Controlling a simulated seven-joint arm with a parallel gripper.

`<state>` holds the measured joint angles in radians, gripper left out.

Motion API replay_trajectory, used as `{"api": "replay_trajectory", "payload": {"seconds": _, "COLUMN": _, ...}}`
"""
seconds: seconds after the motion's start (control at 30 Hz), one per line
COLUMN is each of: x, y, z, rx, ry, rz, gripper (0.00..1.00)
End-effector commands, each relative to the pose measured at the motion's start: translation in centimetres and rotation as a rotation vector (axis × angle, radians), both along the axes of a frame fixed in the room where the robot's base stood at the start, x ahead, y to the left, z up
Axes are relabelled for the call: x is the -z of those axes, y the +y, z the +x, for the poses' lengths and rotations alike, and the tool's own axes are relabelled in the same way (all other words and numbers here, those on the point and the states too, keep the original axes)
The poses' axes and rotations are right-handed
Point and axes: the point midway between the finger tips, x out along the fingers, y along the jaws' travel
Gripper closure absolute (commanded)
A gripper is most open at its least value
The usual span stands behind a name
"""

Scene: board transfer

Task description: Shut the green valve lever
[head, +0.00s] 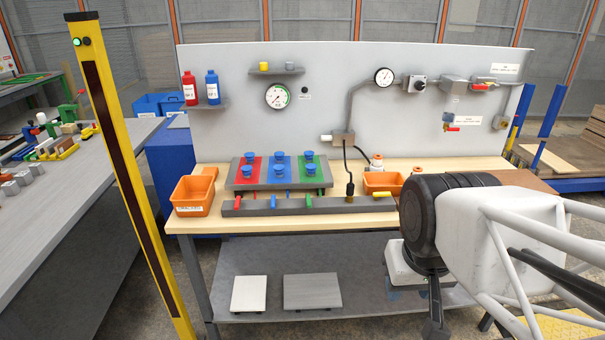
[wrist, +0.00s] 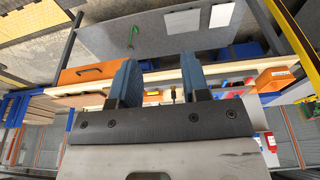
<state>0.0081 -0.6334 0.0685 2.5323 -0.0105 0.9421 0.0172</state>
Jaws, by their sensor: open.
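The green valve lever (head: 308,200) is a small green handle on the grey manifold bar (head: 265,208) along the front of the workbench. It stands in a row with a red lever (head: 237,202), a blue lever (head: 273,200) and a yellow lever (head: 381,194). My gripper (head: 435,322) is at the right, in front of the bench and well apart from the green lever. In the wrist view my gripper (wrist: 158,80) is open, with a clear gap between its fingers. A green item (wrist: 133,36) shows there on a grey surface; I cannot tell what it is.
Orange bins (head: 192,195) (head: 383,182) stand at the left and behind the yellow lever. A coloured board (head: 278,172) with blue knobs lies behind the manifold bar. A black hose (head: 348,165) drops to the bar. A yellow post (head: 130,170) rises at the left.

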Motion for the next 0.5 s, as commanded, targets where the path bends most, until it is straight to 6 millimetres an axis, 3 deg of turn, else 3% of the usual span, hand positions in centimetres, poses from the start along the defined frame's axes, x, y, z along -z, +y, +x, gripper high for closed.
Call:
{"api": "replay_trajectory", "payload": {"seconds": 0.03, "x": 0.0, "y": 0.0, "z": 0.0, "rx": 0.000, "ry": 0.000, "rz": 0.000, "gripper": 0.64}}
{"api": "replay_trajectory", "payload": {"seconds": 0.27, "x": -0.1, "y": 0.0, "z": 0.5, "rx": 0.002, "ry": 0.003, "rz": -0.006, "gripper": 0.99}}
{"api": "replay_trajectory", "payload": {"seconds": 0.5, "x": -0.6, "y": 0.1, "z": 2.7, "rx": 0.014, "ry": 0.014, "rz": -0.030, "gripper": 1.00}}
